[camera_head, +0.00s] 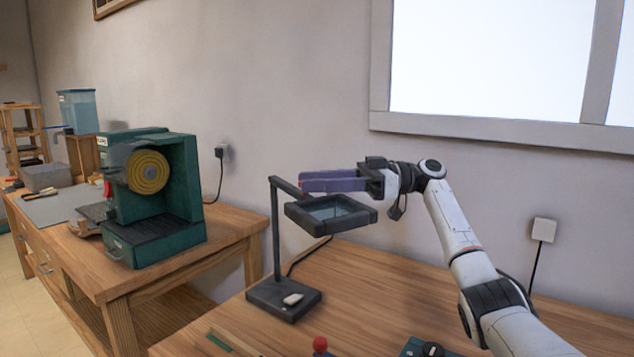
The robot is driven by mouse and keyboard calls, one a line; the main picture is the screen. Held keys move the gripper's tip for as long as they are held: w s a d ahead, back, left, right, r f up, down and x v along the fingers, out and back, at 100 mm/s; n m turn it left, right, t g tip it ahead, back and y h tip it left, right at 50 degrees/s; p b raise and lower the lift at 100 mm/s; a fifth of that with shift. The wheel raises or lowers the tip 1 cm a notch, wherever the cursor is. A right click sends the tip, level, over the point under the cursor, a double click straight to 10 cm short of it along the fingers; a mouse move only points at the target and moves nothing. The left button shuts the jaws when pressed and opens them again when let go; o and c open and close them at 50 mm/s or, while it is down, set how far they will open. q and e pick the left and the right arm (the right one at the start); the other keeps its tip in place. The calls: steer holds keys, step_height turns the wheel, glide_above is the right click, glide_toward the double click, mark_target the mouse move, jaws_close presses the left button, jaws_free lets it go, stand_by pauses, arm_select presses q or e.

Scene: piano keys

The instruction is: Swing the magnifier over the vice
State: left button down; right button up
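The magnifier has a dark stand with a square framed lens (331,213). Its heavy base (284,298) stands on the wooden bench, and its upright post rises to a short arm that carries the lens. My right gripper (303,184) comes in from the right above the lens. Its purple fingers point left, with the tips close to the magnifier's arm; whether they touch it I cannot tell. No vice can be clearly made out. My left gripper is out of view.
A red knob (320,345) and a dark teal object (424,348) are cut off at the bench's front. A green machine with a yellow wheel (148,172) stands on the left bench. The right bench top (390,285) is clear behind the magnifier's base.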

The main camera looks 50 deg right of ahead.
steer(key=v, duration=1)
steer(key=shift+d, duration=0.2)
steer(key=shift+s, duration=0.1)
